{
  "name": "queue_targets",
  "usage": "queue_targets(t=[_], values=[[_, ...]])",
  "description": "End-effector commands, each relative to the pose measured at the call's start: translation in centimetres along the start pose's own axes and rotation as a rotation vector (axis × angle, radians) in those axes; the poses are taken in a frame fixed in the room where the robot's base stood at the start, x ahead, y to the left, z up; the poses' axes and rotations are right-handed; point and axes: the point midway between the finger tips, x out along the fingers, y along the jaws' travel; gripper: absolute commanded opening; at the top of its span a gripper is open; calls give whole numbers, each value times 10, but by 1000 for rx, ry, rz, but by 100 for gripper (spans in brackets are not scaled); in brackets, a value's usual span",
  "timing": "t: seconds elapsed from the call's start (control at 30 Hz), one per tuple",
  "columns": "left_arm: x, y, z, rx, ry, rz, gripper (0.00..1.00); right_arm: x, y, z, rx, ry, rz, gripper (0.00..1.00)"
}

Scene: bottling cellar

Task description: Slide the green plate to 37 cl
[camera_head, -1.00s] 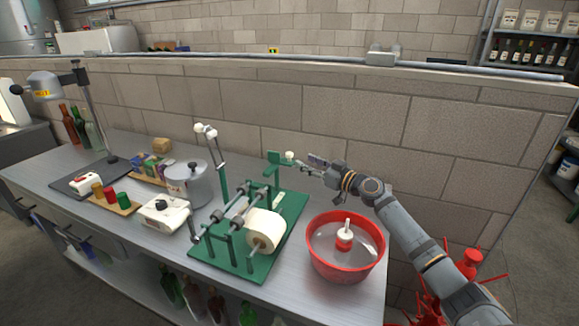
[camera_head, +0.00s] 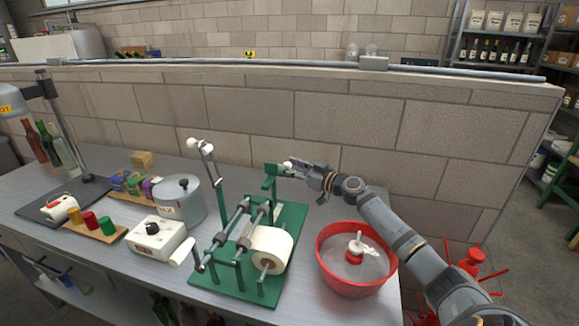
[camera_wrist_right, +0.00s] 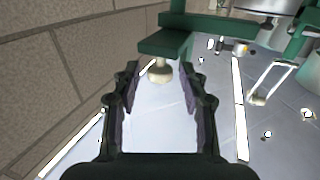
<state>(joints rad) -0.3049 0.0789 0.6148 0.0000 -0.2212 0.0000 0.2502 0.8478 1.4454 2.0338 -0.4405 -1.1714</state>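The green plate (camera_head: 270,183) stands at the back of the green bottle-labelling stand (camera_head: 222,282) on the bench. In the right wrist view the plate (camera_wrist_right: 165,42) is a flat green piece with a pale knob (camera_wrist_right: 158,70) on it. My right gripper (camera_head: 291,167) is at the knob, which overlaps it in the head view. In the wrist view its two fingers (camera_wrist_right: 160,84) are apart, one on each side of the knob, with clear gaps. No 37 cl mark can be read. My left gripper is not in view.
A large paper roll (camera_head: 268,249) and rollers sit on the stand. A red basin (camera_head: 336,281) stands to its right under my right arm. A steel pot (camera_head: 181,203) and a white box (camera_head: 157,240) stand to its left. A block wall (camera_head: 250,115) rises close behind.

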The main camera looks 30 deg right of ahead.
Motion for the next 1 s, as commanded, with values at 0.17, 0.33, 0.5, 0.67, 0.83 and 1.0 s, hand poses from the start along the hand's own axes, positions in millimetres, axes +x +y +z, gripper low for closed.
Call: queue_targets(t=[0.17, 0.33, 0.5, 0.67, 0.83, 1.0], values=[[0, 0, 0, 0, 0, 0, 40, 0, 0, 0, 0, 0, 0, 15], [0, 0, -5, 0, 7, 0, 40, 0, 0, 0, 0, 0, 0, 0], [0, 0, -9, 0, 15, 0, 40, 0, 0, 0, 0, 0, 0, 0], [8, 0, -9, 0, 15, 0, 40, -4, -7, 4, -4, -3, 0, 0], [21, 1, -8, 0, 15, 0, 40, -15, -34, 5, -7, -4, -1, 0], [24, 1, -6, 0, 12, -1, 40, -21, -50, 2, -3, -1, -1, 0]])
